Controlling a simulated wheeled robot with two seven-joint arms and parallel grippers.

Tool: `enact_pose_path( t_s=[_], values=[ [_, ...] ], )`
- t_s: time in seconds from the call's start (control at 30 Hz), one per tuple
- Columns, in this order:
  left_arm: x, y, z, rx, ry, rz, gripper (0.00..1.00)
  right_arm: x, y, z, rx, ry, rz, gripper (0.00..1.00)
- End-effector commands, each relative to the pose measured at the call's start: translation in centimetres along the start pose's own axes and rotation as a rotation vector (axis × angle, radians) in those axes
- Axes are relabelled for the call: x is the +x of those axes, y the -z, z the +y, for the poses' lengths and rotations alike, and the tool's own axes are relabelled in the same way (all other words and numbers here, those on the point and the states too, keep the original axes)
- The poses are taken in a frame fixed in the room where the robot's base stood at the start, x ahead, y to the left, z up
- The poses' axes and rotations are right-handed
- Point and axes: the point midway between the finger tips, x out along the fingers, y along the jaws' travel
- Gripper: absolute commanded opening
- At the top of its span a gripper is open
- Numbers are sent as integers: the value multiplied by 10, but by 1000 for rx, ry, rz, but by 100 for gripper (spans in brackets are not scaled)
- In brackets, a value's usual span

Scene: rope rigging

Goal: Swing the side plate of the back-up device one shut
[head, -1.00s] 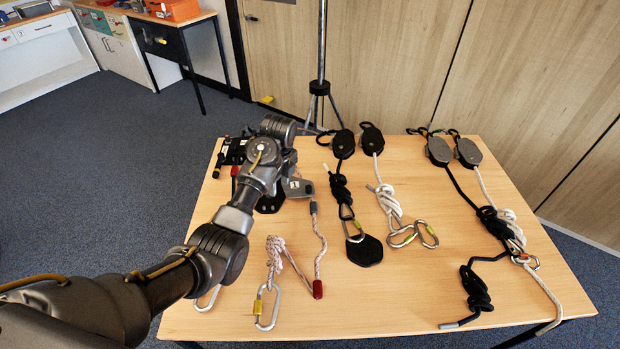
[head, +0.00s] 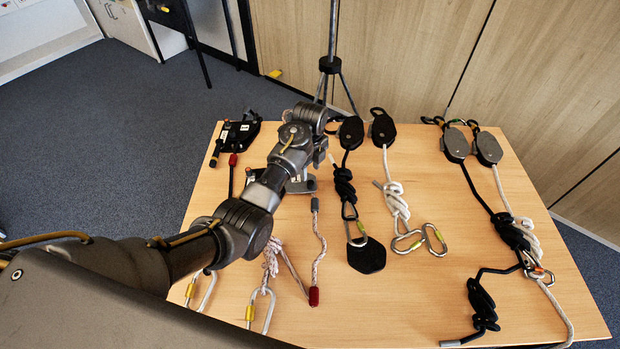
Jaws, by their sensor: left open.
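A rope device with a grey side plate (head: 301,186) lies on the table (head: 420,290), left of the middle. My left arm covers much of it, so I cannot tell how far its plate is swung. A rope with a red end hangs from it towards the front. A second dark device (head: 238,134) lies at the table's back left corner, with a dark cord and a red piece below it. My left gripper (head: 321,157) is open, just above and behind the grey plate; I cannot tell if they touch. My right gripper is not in view.
Several pulleys (head: 383,127) with knotted black and white ropes lie across the back and right. Steel carabiners (head: 407,242) and a black pad (head: 366,256) lie mid-table. A stand (head: 331,65) rises behind the table. The front middle is clear.

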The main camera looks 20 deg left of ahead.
Motion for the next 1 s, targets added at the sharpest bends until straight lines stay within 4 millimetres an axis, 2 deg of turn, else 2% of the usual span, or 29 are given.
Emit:
enact_pose_path(
  t_s=[0.1,0.3,0.5,0.73,0.77,1.0],
  values=[
    [23,0,1,-1,-4,1,43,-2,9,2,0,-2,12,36],
    [51,0,1,0,-2,1,43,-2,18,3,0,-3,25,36],
    [62,0,1,-2,0,0,43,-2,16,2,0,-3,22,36],
    [62,0,1,-2,0,0,43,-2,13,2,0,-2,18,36],
    [62,0,1,-1,0,0,42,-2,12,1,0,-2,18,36],
    [62,0,1,-1,0,0,10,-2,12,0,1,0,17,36]
  ],
)
